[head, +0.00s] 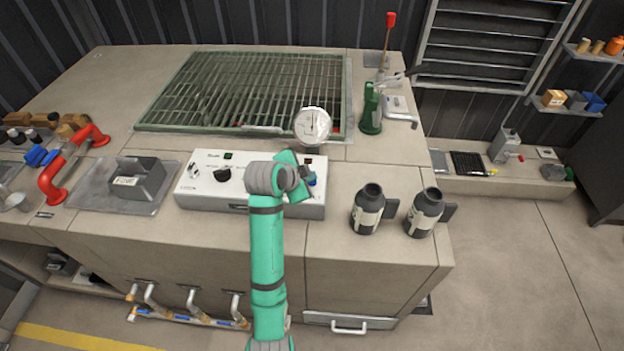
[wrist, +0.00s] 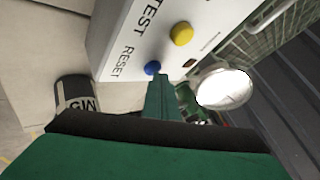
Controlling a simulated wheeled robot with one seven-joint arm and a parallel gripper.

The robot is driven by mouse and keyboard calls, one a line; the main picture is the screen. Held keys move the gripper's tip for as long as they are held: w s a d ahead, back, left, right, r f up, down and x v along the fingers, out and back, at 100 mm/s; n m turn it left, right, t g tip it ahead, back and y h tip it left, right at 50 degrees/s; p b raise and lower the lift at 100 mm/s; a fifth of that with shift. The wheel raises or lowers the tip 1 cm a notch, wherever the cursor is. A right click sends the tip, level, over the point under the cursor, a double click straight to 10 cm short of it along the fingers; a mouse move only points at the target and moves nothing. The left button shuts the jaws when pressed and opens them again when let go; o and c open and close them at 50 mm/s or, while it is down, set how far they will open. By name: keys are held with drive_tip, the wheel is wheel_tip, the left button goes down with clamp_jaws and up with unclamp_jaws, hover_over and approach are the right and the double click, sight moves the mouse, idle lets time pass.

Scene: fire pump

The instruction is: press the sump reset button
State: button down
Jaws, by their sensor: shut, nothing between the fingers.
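A white control box (head: 235,195) sits on the counter in the head view. In the wrist view its face carries a blue button (wrist: 152,67) beside the word RESET and a yellow button (wrist: 181,34) beside the word TEST. The blue button also shows in the head view (head: 312,180), partly behind my gripper. My gripper (wrist: 158,80) is shut and empty, with its tips close to the blue button. I cannot tell whether they touch it. In the head view my arm reaches over the front of the box, hiding part of its panel.
A round white gauge (head: 312,126) stands behind the box, in front of a floor grating (head: 200,92). Two dark canisters (head: 368,212) (head: 424,214) stand right of the box. A red pipe handle (head: 52,183) and a grey block (head: 138,180) are at left.

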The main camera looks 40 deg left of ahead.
sight(310, 184)
idle(0.4)
drive_tip(key=shift+r, duration=0.9)
wheel_tip(310, 184, up, 5)
idle(0.4)
